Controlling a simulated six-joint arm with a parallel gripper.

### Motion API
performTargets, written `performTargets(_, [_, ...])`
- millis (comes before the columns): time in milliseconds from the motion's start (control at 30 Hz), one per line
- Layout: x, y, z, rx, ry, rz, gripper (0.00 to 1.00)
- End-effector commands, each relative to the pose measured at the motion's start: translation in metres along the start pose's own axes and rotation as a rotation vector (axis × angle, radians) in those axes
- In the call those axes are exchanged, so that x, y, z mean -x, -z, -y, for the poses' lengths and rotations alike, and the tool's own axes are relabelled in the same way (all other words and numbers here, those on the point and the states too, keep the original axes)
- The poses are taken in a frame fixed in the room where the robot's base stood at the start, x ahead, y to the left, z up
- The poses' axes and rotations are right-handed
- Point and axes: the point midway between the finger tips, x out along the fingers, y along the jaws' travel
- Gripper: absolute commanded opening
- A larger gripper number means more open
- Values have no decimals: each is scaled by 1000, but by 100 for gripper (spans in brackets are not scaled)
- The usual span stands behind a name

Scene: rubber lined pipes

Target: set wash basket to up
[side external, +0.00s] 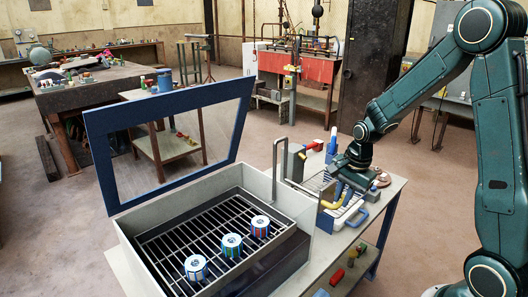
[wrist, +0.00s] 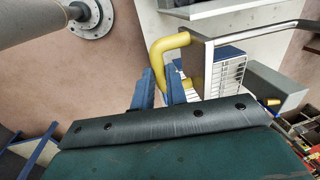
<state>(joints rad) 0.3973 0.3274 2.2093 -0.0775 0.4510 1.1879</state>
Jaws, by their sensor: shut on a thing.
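My gripper (side external: 340,194) reaches down at the handle. Its two blue fingers (wrist: 162,76) are close together on the lower part of the yellow handle. The fingers partly hide the place where they meet it. I cannot tell the basket's exact height setting.

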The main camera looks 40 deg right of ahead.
Motion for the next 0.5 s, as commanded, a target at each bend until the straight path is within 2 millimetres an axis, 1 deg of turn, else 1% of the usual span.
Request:
performTargets(67, [4,1,3,1,11,-5,0])
performTargets(100, [4,1,3,1,12,-5,16])
performTargets(167, [4,1,3,1,11,-4,28])
performTargets(200, [3,1,3,1,10,-4,36])
performTargets(500, [2,0,2,1,6,-2,36])
